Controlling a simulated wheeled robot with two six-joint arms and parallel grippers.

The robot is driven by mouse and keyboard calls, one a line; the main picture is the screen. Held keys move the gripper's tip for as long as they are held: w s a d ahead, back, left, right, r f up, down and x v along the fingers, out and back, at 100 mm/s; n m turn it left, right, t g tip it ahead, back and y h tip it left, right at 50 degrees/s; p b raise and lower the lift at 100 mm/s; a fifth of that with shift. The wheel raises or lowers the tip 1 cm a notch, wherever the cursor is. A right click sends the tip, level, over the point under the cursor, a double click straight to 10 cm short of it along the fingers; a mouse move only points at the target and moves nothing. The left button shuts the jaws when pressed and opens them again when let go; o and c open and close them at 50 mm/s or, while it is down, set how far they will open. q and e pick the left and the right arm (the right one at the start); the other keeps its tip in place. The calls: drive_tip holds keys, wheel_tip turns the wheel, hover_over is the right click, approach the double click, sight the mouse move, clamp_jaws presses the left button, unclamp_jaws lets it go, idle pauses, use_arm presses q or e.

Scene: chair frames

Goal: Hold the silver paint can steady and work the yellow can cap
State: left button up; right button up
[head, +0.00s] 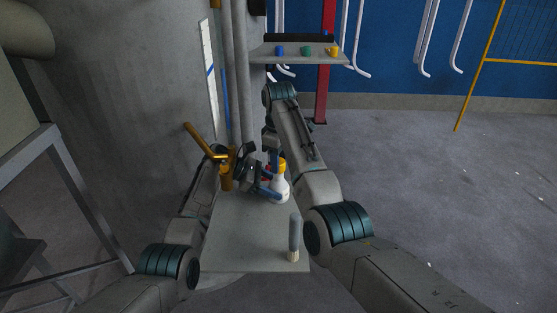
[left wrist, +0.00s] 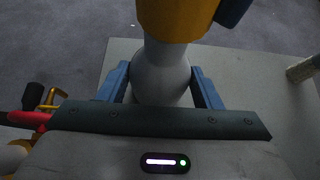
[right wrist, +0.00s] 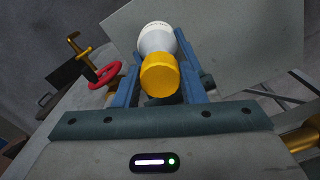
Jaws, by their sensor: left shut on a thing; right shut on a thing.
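The silver paint can (head: 279,190) stands upright on the grey table, with the yellow can cap (head: 281,166) on its top. My left gripper (head: 268,186) is shut on the can's body, and in the left wrist view its blue fingers sit on both sides of the can (left wrist: 162,82) below the cap (left wrist: 178,18). My right gripper (right wrist: 160,78) is shut on the yellow cap (right wrist: 160,75) from above, with the can (right wrist: 157,38) beyond it. In the head view the right gripper's fingers are partly hidden around the cap.
Brass pipework (head: 226,178) and a red handwheel (right wrist: 103,75) are close on the left. A back shelf (head: 300,58) holds blue, green and yellow pieces. The table's near middle (head: 250,240) is clear.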

use_arm(q)
drive_tip(key=shift+f, duration=0.15)
use_arm(e)
drive_tip(key=shift+r, duration=2.85)
use_arm(q)
drive_tip(key=o, duration=1.7)
drive_tip(key=shift+c, duration=0.2)
drive_tip(key=shift+a, duration=0.1)
drive_tip(key=v, duration=1.2)
